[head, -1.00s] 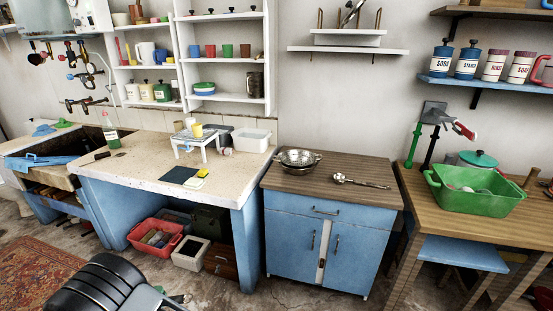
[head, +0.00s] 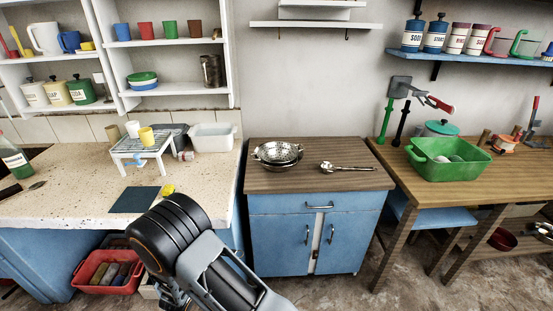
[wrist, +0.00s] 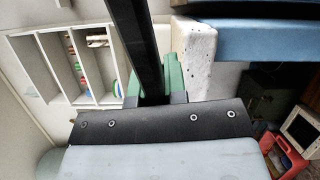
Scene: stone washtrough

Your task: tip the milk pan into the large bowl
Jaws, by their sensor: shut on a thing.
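My gripper (wrist: 150,86) is shut on a long, dark, straight bar (wrist: 138,35) in the wrist view. It looks like the milk pan's handle, but no pan body is in view. Green parts show on both sides of the bar. In the head view my arm stands low in front of the pale counter's right end, and the gripper's tips are hidden. A steel perforated colander (head: 278,152) sits on the wooden top of the blue cabinet, with a rounded metal vessel (head: 281,165) showing under it. I cannot tell whether that is the large bowl.
A metal ladle (head: 340,168) lies right of the colander on the cabinet (head: 305,232). A green basin (head: 447,170) stands on the right table. The speckled counter (head: 75,180) holds a white rack (head: 145,148) and a white tub (head: 212,137). The cabinet top's front is clear.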

